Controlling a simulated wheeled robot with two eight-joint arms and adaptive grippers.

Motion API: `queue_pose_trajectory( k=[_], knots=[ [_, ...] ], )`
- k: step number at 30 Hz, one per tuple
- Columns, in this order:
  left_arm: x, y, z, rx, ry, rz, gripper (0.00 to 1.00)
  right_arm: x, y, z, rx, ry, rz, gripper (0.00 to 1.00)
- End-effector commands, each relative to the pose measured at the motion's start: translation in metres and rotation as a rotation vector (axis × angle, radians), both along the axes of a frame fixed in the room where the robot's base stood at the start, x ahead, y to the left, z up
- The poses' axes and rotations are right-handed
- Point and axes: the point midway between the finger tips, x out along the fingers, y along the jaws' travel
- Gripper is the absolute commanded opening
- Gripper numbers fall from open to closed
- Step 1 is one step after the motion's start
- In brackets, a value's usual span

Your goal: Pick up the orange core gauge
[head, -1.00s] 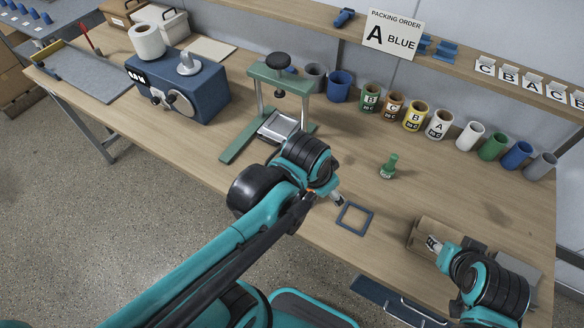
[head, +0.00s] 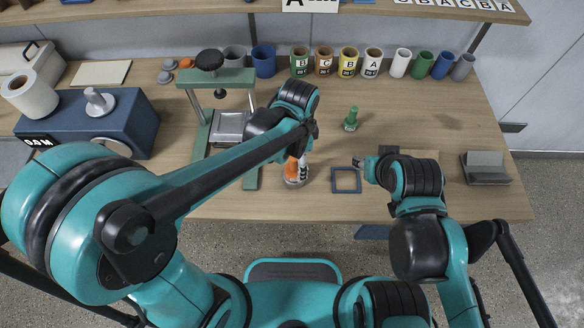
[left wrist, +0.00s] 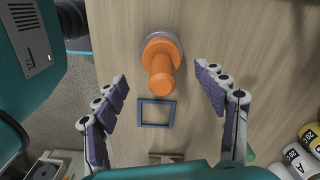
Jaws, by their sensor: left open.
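The orange core gauge (left wrist: 161,75) stands on the table in the left wrist view, an orange knob on a round grey base. It lies between the two spread fingers of my left gripper (left wrist: 163,98), which is open and apart from it. In the head view the gauge (head: 295,180) is mostly hidden under my left gripper (head: 297,160), with only part of its grey base and some orange showing. My right gripper (head: 358,162) is just right of the blue square frame; its fingers are too small to read.
The blue square frame (head: 346,191) lies flat beside the gauge. A green gauge (head: 351,118) stands farther back. The green press (head: 217,76) is left of my left gripper. Several labelled cups line the back. A grey stand (head: 486,165) is at the right.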

Motion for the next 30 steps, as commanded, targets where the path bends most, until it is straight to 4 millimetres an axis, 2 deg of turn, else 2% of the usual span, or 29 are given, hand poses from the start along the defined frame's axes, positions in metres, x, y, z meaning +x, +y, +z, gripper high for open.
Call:
queue_pose_trajectory(
  k=[9,16,17,22,23,25,26,30],
  knots=[
    [0.002,0.004,-0.046,-0.001,-0.001,0.002,0.71,0.0,0.0,-0.022,0.0,0.0,0.0,0.4],
    [0.002,0.004,-0.046,-0.001,-0.001,0.002,0.71,0.0,0.0,-0.021,0.0,0.0,0.0,0.4],
    [0.002,0.004,-0.046,-0.001,-0.001,0.002,0.66,0.0,0.0,-0.021,0.0,0.0,0.0,0.4],
    [0.002,0.004,-0.046,-0.001,-0.001,0.003,0.21,0.0,0.0,-0.021,0.0,0.0,0.0,0.4],
    [0.002,0.004,-0.046,-0.001,-0.001,0.003,0.17,0.0,0.0,-0.021,0.0,0.0,0.0,0.4],
    [0.002,0.004,-0.046,-0.001,-0.001,0.003,0.17,0.0,0.0,-0.021,0.0,0.0,0.0,0.4],
    [0.002,0.004,-0.046,-0.001,-0.001,0.003,0.12,0.0,0.0,-0.021,0.0,0.0,0.0,0.4],
    [0.002,0.004,-0.046,-0.001,-0.001,0.003,0.12,0.0,0.0,-0.021,0.0,0.0,0.0,0.4]
  ],
)
